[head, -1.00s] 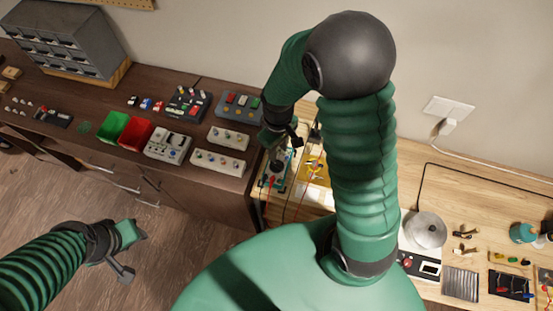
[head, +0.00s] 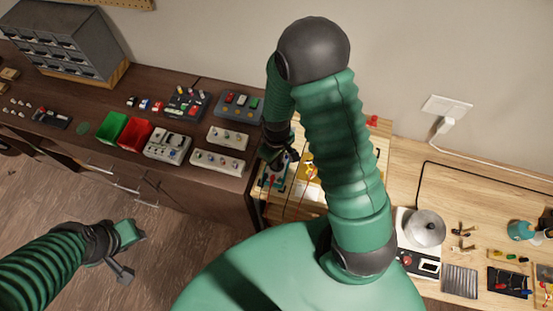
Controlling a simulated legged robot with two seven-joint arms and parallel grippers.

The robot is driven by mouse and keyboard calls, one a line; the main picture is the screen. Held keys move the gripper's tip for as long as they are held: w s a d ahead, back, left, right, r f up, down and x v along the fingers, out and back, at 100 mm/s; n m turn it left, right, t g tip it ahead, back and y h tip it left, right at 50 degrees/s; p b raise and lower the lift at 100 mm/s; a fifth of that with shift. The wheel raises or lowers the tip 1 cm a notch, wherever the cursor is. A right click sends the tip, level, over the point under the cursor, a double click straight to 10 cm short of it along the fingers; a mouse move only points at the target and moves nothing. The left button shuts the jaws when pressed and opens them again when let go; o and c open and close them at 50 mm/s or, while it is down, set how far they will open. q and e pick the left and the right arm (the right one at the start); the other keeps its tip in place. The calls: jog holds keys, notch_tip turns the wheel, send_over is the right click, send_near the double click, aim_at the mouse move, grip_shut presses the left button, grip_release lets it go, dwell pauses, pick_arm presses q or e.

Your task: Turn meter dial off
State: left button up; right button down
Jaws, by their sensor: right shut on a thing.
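The meter (head: 273,182) is a small dark device with red and teal parts at the left end of the light wooden bench, and my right gripper partly covers it. My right gripper (head: 281,160) reaches down onto the meter and is shut on what looks like its dial. The dial itself is too small and covered to read its setting. My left gripper (head: 131,251) is open and empty over the floor at the lower left, well away from the meter.
A dark bench (head: 75,105) on the left carries a green bin (head: 110,128), a red bin (head: 136,136) and several control boxes. On the light bench, a scale with a round metal lid (head: 426,228) stands to the right. My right arm hides part of this bench.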

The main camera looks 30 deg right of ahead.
jog(key=shift+a, duration=0.1)
jog(key=shift+m, duration=0.5)
jog(key=m+p, duration=0.1)
jog(key=m, duration=0.4)
jog(key=shift+r+m, duration=0.1)
jog(key=shift+m, duration=0.2)
jog(key=m+p, duration=0.1)
jog(key=m, duration=0.2)
jog(key=shift+m, duration=0.3)
jog(key=shift+m+p, duration=0.5)
jog(key=shift+m, duration=1.3)
jog(key=c, duration=1.4)
grip_release()
jog(key=shift+c, duration=0.2)
